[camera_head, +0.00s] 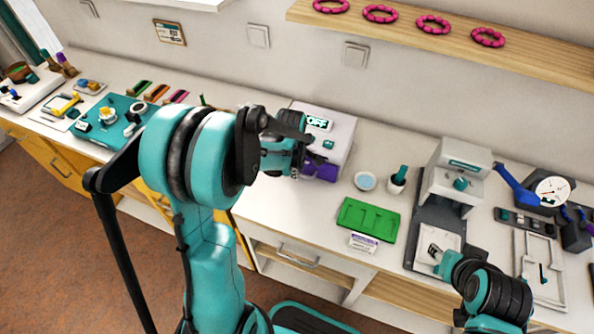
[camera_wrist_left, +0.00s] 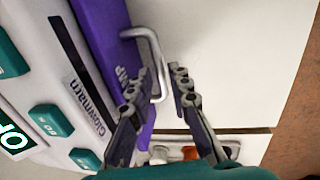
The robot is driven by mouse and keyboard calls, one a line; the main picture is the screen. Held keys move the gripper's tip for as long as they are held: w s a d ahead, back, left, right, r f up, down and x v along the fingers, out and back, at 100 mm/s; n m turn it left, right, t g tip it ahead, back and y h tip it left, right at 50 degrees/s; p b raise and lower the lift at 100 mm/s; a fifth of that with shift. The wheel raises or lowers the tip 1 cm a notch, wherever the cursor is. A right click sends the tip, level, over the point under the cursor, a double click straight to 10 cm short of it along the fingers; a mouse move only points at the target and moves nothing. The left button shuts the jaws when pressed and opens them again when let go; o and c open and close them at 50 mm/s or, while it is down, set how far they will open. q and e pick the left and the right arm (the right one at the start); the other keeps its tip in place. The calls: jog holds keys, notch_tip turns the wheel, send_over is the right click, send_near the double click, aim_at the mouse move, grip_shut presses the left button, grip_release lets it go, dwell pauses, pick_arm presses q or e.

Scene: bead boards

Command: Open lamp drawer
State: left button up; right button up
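The lamp unit is a white box (camera_head: 338,127) with a display reading OFF, on the counter in the head view. Its purple drawer (camera_head: 321,171) is low on the front. In the left wrist view the purple drawer front (camera_wrist_left: 103,38) carries lettering ending in "MP" and a grey bar handle (camera_wrist_left: 153,44). My left gripper (camera_wrist_left: 155,80) is open, its two fingers apart with part of the handle between them; contact is unclear. In the head view my left gripper (camera_head: 297,158) is partly hidden by its own wrist. My right gripper (camera_head: 437,257) is at the lower right, over a white plate.
A green tray (camera_head: 369,219), a small bowl (camera_head: 365,181) and a cup (camera_head: 396,184) stand right of the lamp unit. A grey-white press (camera_head: 457,176) stands further right. A teal board (camera_head: 112,126) with parts lies left. A wooden shelf (camera_head: 450,45) hangs above.

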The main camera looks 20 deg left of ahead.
pick_arm(q)
grip_shut()
jog(key=shift+s, duration=0.1)
jog(key=s, duration=1)
jog(key=s+d+p, duration=0.1)
jog(key=s, duration=0.4)
jog(key=shift+s, duration=0.1)
grip_release()
jog(key=shift+r, duration=0.15)
notch_tip(320, 180, up, 12)
jog(key=s, duration=0.2)
jog(key=shift+f, duration=0.2)
